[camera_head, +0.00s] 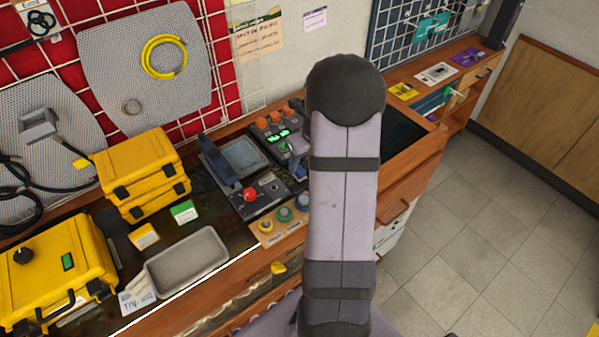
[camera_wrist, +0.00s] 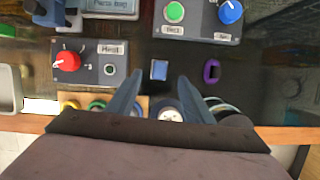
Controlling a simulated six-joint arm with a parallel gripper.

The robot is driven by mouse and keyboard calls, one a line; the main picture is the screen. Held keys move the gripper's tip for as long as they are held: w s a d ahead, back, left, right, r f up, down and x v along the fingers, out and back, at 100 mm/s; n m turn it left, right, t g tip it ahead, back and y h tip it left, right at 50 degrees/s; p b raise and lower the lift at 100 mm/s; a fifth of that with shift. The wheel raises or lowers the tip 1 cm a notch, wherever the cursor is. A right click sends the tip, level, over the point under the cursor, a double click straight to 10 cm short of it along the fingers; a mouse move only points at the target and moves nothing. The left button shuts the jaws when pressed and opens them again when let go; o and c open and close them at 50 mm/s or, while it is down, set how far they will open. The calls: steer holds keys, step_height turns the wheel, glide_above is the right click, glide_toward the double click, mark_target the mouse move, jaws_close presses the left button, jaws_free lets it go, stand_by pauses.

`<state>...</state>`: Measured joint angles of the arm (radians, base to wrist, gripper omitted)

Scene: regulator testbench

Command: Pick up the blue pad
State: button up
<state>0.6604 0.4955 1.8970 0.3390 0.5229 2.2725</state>
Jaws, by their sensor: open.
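The blue pad (camera_wrist: 159,69) is a small blue square lying flat on the dark bench top in the wrist view. My gripper (camera_wrist: 160,82) is open, with its two blue-grey fingers apart and nothing between them. The pad shows between and just beyond the fingertips, near the middle of the gap. I cannot tell the height of the fingers above it. In the head view my arm hides both the pad and the gripper.
A control box with a red knob (camera_wrist: 67,61) is left of the pad. A box with green and blue knobs (camera_wrist: 197,15) is beyond it. A purple ring (camera_wrist: 211,71) lies to the right. Coloured round pieces (camera_wrist: 97,105) sit near the bench's front edge.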

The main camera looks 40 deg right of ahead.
mark_target(300, 170)
steer(key=shift+p+x, duration=0.7)
steer(key=shift+x, duration=2.1)
steer(key=c, duration=1.1)
